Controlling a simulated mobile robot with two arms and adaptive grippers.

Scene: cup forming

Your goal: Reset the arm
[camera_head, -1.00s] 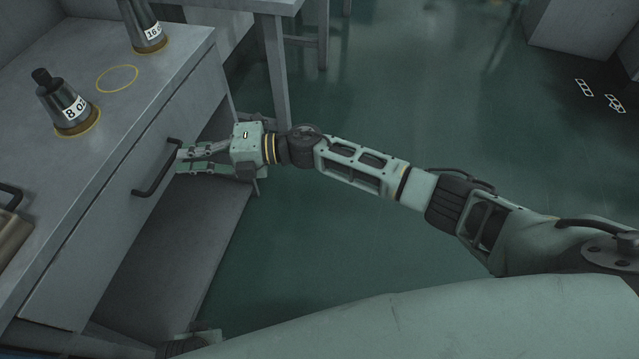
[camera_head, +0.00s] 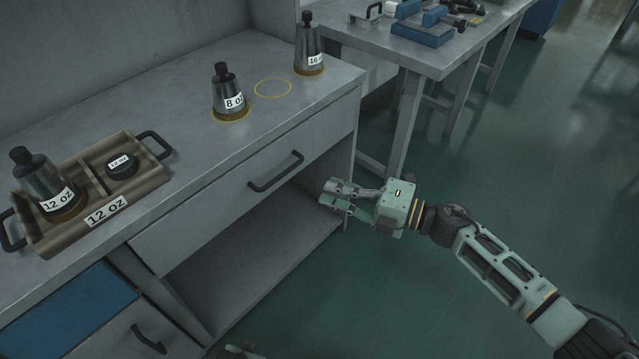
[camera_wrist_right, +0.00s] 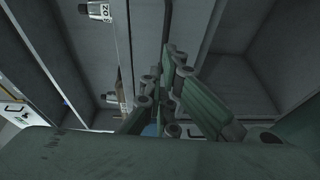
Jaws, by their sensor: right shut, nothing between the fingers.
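My right gripper (camera_head: 335,197) is to the right of the black handle (camera_head: 275,172) of the upper drawer, in front of the workbench (camera_head: 190,105). It is shut and holds nothing; a gap shows between its fingertips and the handle. Its arm reaches in from the lower right. In the right wrist view its linked fingers (camera_wrist_right: 165,105) are close together in the middle, with the bench front behind them. A small pale part of my left gripper (camera_head: 238,351) shows at the bottom edge; its fingers cannot be made out.
On the bench stand a 12 oz tray (camera_head: 75,222) with a metal vessel (camera_head: 48,185), an 8 oz vessel (camera_head: 229,95) and a 16 oz vessel (camera_head: 309,48). A yellow ring (camera_head: 273,88) is empty. A second table (camera_head: 450,65) stands behind. The green floor at right is clear.

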